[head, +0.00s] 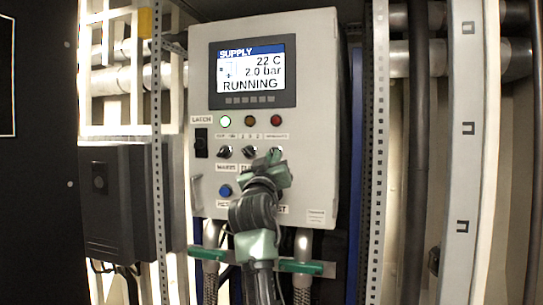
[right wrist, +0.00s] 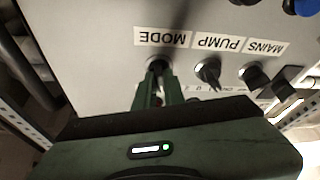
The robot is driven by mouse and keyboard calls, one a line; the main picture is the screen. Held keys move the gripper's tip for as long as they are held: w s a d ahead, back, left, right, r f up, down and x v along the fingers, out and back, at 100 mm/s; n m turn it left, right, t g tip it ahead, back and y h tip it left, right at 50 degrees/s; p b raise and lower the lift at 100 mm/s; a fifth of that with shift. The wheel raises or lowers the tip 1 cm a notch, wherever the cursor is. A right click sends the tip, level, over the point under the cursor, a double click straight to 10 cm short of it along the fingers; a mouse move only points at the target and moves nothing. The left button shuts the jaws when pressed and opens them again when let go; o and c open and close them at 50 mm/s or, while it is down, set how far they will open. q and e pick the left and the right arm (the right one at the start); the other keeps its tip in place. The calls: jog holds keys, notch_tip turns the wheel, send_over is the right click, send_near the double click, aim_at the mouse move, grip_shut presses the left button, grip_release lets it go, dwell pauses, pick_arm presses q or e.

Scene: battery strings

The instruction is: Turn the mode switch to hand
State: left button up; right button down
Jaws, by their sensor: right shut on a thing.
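The mode switch (right wrist: 157,65) is a black rotary knob beside the upside-down MODE label (right wrist: 162,38) in the right wrist view. My right gripper (right wrist: 158,82) is shut on this knob, with its green fingers on either side. In the head view my right gripper (head: 273,158) reaches up to the rightmost knob of the row and covers most of it and its label. The knob's exact pointing is hidden by the fingers. My left gripper is not in view.
The grey control box (head: 320,120) has a display (head: 252,73) reading SUPPLY, 22 C, 2.0 bar, RUNNING. The pump knob (right wrist: 208,73) and mains knob (right wrist: 254,76) sit beside the mode switch.

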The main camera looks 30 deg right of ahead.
jog(key=shift+s+d+r+n+t+y+p, duration=0.2)
jog(key=shift+n+y+p, duration=0.5)
jog(key=shift+n, duration=0.65)
jog(key=shift+w+a+r+n+t+y+p, duration=0.1)
jog(key=shift+n+t+y+p, duration=0.3)
jog(key=shift+n+p, duration=0.75)
jog(key=shift+s+d+r+n+t+y+p, duration=0.15)
jog(key=shift+n+y+p, duration=0.5)
jog(key=shift+n, duration=0.95)
jog(key=shift+a+f, duration=0.1)
jog(key=c, duration=1.5)
grip_release()
jog(key=shift+w+f, duration=0.1)
jog(key=shift+f, duration=0.1)
